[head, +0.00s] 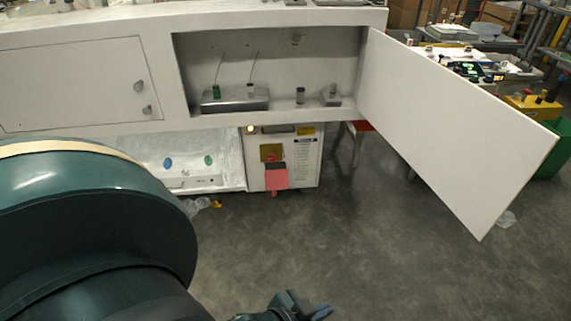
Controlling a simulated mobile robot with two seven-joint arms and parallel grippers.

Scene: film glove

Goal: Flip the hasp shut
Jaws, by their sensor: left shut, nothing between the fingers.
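A white control box (306,172) stands under the bench at the centre of the head view. A yellow plate (270,149) is on its front, with a red-pink flap-like piece (276,177) just below it. This looks like the hasp, but it is too small to tell how far it is folded. My left gripper (318,311) is at the bottom edge, shut and empty, well below and apart from the box. It is partly cut off by the frame. My right gripper is out of view.
A wide white door (455,130) stands open to the right of the bench cabinet, which holds small metal blocks (235,99). A closed white door (75,85) is at left. My large teal arm covers the lower left. The grey floor (390,250) is mostly clear.

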